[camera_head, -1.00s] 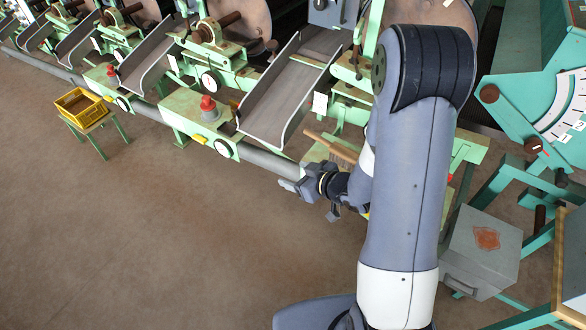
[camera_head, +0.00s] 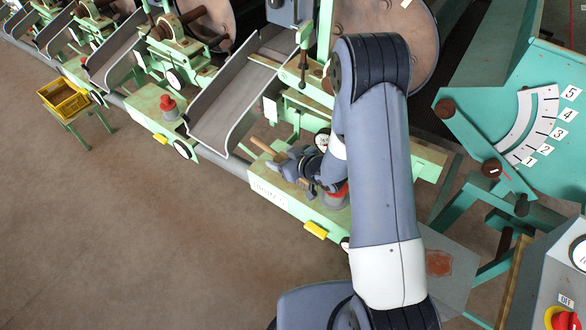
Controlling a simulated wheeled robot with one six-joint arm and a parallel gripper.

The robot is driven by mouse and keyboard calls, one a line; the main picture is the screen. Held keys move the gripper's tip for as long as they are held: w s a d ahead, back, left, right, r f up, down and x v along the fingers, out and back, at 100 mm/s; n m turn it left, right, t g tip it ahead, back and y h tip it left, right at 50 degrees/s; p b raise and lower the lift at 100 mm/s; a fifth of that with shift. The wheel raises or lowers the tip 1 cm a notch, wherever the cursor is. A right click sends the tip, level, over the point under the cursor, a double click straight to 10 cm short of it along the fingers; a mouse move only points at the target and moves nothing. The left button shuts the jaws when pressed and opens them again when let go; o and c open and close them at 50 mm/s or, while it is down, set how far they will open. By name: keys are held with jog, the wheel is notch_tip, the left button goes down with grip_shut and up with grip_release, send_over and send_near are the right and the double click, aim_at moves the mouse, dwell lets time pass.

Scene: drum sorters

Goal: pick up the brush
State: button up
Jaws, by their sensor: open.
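The brush (camera_head: 264,147) has a light brown wooden handle and lies on the light green machine ledge below the grey chute. Only its handle end shows clearly; the rest is hidden behind my gripper. My gripper (camera_head: 284,172) is open over the ledge, at the near right side of the brush. From this view I cannot tell whether the fingers are around the brush or only beside it.
A grey sloping chute (camera_head: 228,108) stands left of the brush. A red knob (camera_head: 168,104) sits on the neighbouring machine. A teal panel with a numbered scale (camera_head: 535,125) is at the right. A yellow crate (camera_head: 64,98) stands far left. The brown floor is open at lower left.

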jog(key=shift+c, duration=0.2)
jog(key=c, duration=1.2)
jog(key=shift+o, duration=0.2)
jog(key=shift+r, duration=0.1)
